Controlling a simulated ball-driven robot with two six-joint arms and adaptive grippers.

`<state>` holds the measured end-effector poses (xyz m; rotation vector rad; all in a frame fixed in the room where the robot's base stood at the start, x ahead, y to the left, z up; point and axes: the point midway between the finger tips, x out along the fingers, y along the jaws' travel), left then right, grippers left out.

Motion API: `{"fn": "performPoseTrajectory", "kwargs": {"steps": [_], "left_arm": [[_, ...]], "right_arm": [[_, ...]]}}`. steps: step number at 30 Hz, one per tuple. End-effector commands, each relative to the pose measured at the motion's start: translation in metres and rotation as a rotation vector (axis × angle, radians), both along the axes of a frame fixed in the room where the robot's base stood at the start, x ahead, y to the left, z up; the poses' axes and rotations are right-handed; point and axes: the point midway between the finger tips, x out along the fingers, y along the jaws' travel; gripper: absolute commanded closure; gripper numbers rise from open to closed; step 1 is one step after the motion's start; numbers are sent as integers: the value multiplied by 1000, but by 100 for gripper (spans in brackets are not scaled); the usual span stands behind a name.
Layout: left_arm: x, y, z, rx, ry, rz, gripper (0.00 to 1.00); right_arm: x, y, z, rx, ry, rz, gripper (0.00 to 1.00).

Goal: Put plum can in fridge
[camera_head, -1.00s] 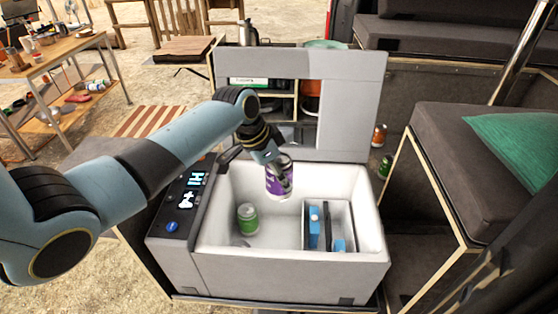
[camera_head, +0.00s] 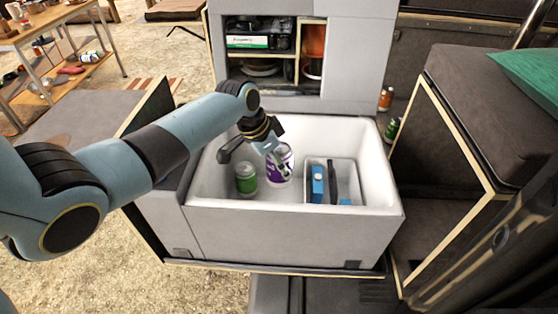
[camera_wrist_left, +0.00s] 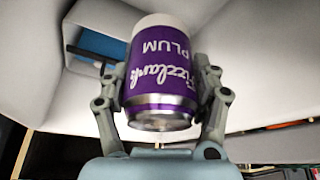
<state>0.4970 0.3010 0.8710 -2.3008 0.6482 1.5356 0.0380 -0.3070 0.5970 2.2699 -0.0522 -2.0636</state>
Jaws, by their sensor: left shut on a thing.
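The plum can (camera_head: 280,166) is purple and white, and its label reads "PLUM" in the left wrist view (camera_wrist_left: 160,65). My left gripper (camera_head: 276,152) is shut on it, with a finger on each side of the can in the left wrist view (camera_wrist_left: 160,95). The can is inside the opening of the white-lined fridge (camera_head: 290,221), a top-opening box. Whether the can touches the fridge floor cannot be told. My right gripper is not in view.
A green can (camera_head: 246,178) stands inside the fridge, left of the plum can. A divided compartment (camera_head: 345,170) with blue items is at its right. An orange can (camera_head: 385,98) and another green can (camera_head: 392,130) stand outside, behind right.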

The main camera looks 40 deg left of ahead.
Motion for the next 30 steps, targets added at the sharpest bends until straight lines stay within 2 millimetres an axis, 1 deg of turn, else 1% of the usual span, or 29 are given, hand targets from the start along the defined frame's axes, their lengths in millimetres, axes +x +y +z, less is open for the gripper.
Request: {"fn": "performPoseTrajectory", "kwargs": {"steps": [1, 6, 19, 27, 30], "left_arm": [[0, 0, -12, 0, -1, 0, 85], [0, 0, -34, 0, -1, 0, 85], [0, 0, -89, 1, -2, -1, 85], [0, 0, -118, 0, 0, 0, 85], [1, 0, -124, 0, -1, -1, 85]], "right_arm": [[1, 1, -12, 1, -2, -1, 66], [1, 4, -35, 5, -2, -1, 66], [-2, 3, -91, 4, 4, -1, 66], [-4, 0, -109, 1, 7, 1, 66], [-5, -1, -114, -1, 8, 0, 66]]}}
